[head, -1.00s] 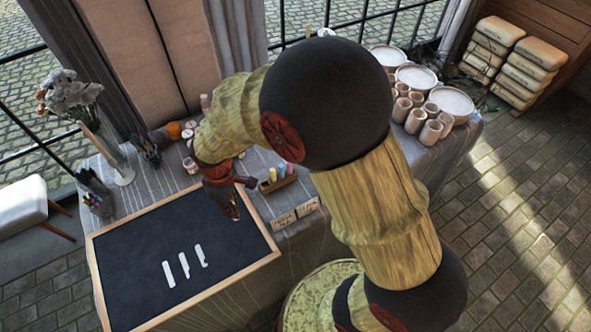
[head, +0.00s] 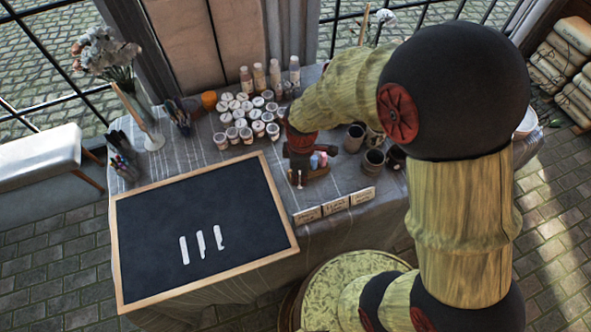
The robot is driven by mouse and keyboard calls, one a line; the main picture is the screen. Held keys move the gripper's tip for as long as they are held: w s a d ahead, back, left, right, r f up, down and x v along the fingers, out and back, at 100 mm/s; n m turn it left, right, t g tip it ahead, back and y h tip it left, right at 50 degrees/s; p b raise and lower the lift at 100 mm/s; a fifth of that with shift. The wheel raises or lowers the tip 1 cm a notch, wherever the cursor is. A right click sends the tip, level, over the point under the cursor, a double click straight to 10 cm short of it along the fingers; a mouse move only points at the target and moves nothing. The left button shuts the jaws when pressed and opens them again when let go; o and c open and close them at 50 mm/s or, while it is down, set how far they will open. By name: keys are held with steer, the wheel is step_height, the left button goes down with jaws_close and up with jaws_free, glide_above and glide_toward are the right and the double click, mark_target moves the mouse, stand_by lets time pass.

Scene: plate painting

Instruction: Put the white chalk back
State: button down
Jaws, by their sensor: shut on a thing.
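The white chalk (head: 299,179) shows as a short pale stick pointing down from my gripper (head: 299,168). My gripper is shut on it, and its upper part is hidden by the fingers. They are at the left end of the small wooden chalk box (head: 319,173), which holds pink and blue-white chalks (head: 318,160). I cannot tell whether the white chalk is inside the box or just in front of it. The blackboard (head: 160,220) lies flat with a wooden frame and bears three white strokes (head: 201,245).
Lidded paint jars (head: 240,123) and bottles (head: 260,77) stand behind my gripper. Dark mugs (head: 373,161) stand to the right. Small cards (head: 335,207) line the table's front edge. A brush holder (head: 180,121) and a flower vase (head: 143,115) stand at the left.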

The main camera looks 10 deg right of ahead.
steer(key=shift+w+a+f+b, duration=0.1)
steer(key=shift+w+f+b, duration=0.45)
steer(key=shift+w+f, duration=1.15)
steer(key=shift+w+d+f+b, duration=0.1)
steer(key=shift+w+f+b, duration=0.4)
steer(key=shift+w+f, duration=1.2)
steer(key=shift+w+a+f+b, duration=0.1)
steer(key=shift+w+f+b, duration=0.45)
steer(key=shift+w+f, duration=1.15)
steer(key=shift+s+f, duration=0.4)
steer(key=shift+f, duration=0.1)
steer(key=c, duration=1.8)
jaws_free()
